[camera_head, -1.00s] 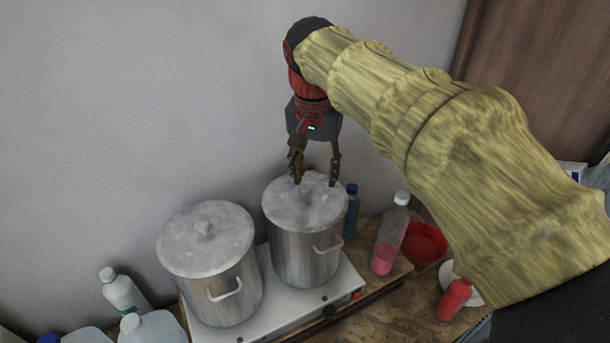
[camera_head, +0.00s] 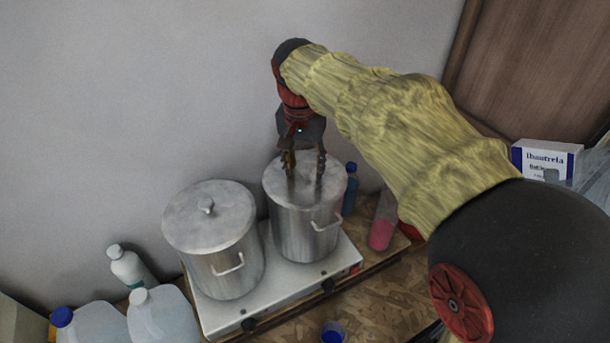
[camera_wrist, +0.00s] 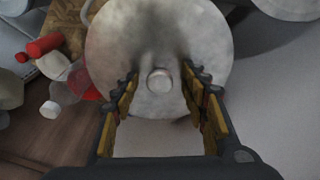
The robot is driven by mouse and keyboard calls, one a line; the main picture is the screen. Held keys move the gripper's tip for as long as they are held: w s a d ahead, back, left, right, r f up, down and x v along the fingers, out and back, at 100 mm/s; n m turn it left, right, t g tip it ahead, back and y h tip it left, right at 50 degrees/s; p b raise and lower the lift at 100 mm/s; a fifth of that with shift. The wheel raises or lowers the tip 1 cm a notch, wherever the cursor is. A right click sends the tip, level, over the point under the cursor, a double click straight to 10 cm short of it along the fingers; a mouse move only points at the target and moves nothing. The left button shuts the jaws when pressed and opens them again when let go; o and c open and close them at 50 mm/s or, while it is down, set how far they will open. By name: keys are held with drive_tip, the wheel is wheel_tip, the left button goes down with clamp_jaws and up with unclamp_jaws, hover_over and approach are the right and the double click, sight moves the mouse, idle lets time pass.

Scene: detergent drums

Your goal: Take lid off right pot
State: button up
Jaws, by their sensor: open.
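The right pot (camera_head: 304,232) is a tall metal pot with a handle on its front side. Its round grey lid (camera_head: 280,187) sits on top. In the wrist view the lid (camera_wrist: 120,50) fills the upper middle, with its round knob (camera_wrist: 159,80) between the fingers. My gripper (camera_head: 305,173) is open and points down over this lid, its fingers on either side of the knob. The head view hides the knob behind the fingers. I cannot tell whether the fingers touch the lid. The left pot (camera_head: 228,270) has its own lid (camera_head: 195,220) with a knob.
Both pots stand on a white two-burner hotplate (camera_head: 285,288). A blue bottle (camera_head: 350,190) and a bottle with pink liquid (camera_head: 381,234) stand to the right. White jugs (camera_head: 160,318) stand at the front left. A wall rises behind.

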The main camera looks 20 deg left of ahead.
clamp_jaws()
idle(0.5)
